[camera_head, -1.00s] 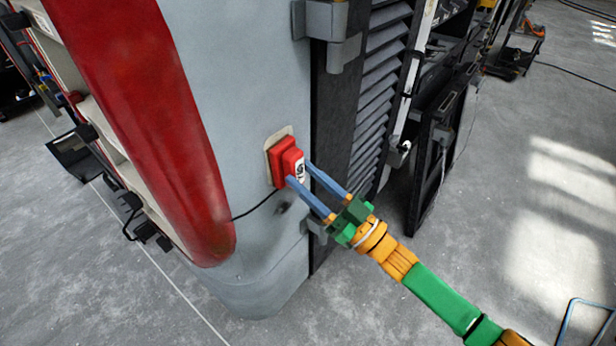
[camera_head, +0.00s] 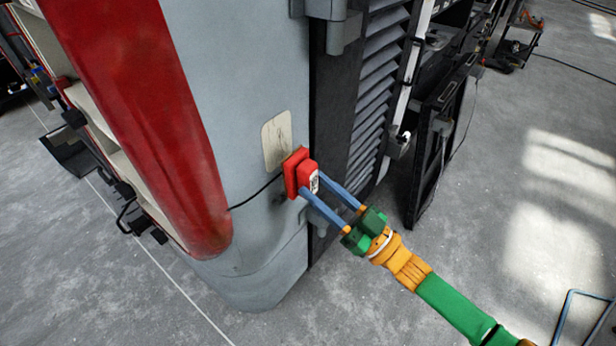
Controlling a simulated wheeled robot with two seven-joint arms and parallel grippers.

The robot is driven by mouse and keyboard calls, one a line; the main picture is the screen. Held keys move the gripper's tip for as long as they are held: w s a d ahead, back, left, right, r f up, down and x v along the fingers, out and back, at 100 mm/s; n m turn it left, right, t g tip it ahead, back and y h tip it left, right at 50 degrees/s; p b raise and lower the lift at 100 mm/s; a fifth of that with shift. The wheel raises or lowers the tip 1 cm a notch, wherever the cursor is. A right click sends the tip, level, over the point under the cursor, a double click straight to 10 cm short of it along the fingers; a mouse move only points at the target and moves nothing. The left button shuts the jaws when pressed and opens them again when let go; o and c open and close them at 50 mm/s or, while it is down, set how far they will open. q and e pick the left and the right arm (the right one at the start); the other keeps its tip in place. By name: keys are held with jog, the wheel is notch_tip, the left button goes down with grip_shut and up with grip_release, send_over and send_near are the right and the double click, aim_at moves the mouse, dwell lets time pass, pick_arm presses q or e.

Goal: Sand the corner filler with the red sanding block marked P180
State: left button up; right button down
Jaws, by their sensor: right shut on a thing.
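The corner filler (camera_head: 276,138) is a beige patch on the grey rounded corner of the coach body (camera_head: 240,80). My left gripper is not in view.
A thin dark cable (camera_head: 254,195) runs along the panel below the patch. Hinge hardware (camera_head: 336,28) and a black louvred panel (camera_head: 378,85) stand right of the corner. Dark equipment (camera_head: 438,145) is farther right. The concrete floor (camera_head: 520,230) at right is mostly open.

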jog(key=shift+s+d, duration=0.8)
jog(key=shift+d, duration=0.2)
jog(key=shift+s+d+p, duration=0.35)
jog(key=shift+s+d, duration=0.1)
jog(key=shift+d, duration=0.2)
jog(key=shift+s+d+p, duration=0.35)
jog(key=shift+s+d, duration=0.1)
jog(key=shift+d, duration=0.15)
